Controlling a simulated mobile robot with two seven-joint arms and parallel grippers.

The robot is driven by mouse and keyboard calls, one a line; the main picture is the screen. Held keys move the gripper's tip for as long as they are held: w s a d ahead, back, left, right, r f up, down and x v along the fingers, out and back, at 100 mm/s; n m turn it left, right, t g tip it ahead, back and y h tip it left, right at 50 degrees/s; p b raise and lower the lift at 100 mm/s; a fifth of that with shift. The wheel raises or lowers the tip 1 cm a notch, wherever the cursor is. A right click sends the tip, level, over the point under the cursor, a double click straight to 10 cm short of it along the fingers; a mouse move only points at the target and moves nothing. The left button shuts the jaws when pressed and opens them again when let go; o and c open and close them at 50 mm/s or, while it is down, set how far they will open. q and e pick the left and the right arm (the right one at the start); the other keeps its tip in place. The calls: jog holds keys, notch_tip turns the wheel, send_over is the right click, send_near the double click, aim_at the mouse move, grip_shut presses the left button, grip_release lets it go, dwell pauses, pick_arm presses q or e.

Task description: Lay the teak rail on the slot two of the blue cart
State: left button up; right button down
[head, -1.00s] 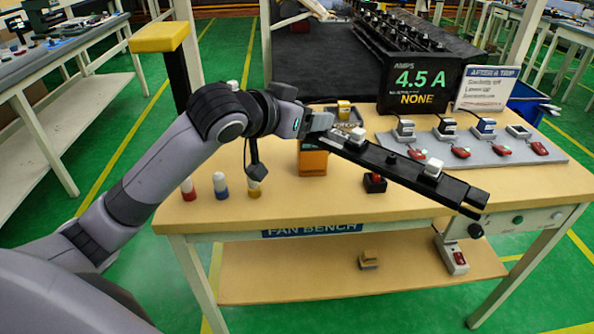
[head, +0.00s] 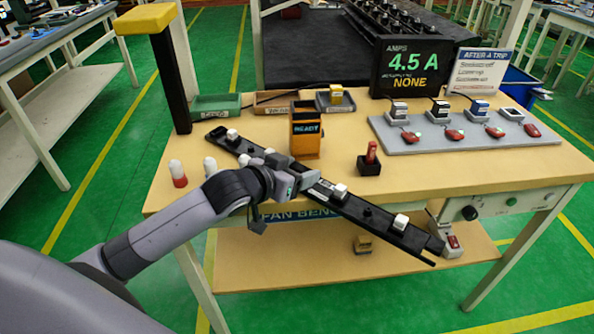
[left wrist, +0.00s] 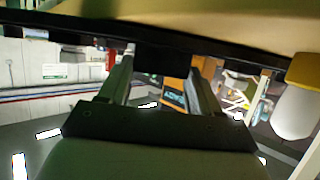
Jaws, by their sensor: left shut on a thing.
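My left gripper (head: 297,182) is shut around the middle of a long black rail (head: 378,220). The rail carries several white-topped blocks and dark knobs. It slants from upper left to lower right across the front of the bench, and its right end reaches past the front edge. In the left wrist view the rail (left wrist: 160,58) runs as a dark bar across the fingers (left wrist: 162,85). The rail looks black, not teak-coloured. I see no blue cart or numbered slot. My right gripper is out of view.
The wooden fan bench (head: 220,180) holds an orange READY box (head: 305,143), a red switch in a black holder (head: 370,160), a grey board with red-tagged devices (head: 440,138) and a 4.5 A display (head: 415,70). A yellow-topped post (head: 165,75) stands at left.

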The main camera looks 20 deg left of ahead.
pick_arm(q)
jog(key=shift+f, duration=0.1)
jog(key=o, duration=1.3)
